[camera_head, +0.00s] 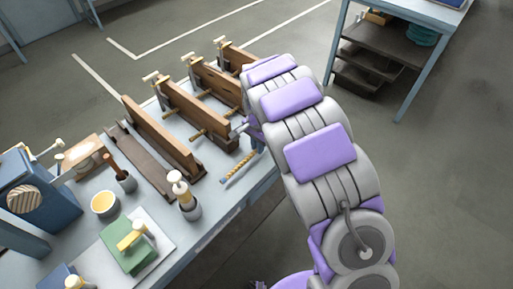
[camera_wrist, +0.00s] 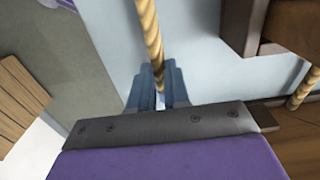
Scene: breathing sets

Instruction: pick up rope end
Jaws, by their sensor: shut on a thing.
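In the wrist view a tan twisted rope (camera_wrist: 149,28) runs from the top edge down between the two blue-grey fingers of my gripper (camera_wrist: 159,78). The fingers are shut on it, one on each side. The part of the rope low between the fingers is mostly hidden by them. In the head view a short length of rope (camera_head: 238,168) lies near the bench's right edge, beside the wooden clamps. My purple and grey arm reaches over the bench edge there and hides most of my gripper.
Wooden boards in clamps (camera_head: 180,108) stand along the blue-grey bench (camera_head: 215,215), close left of my gripper. A glue-like bottle (camera_head: 184,195), a yellow bowl (camera_head: 104,204) and a green block (camera_head: 127,247) are nearer. A shelf table (camera_head: 385,60) stands at the upper right; the floor between is clear.

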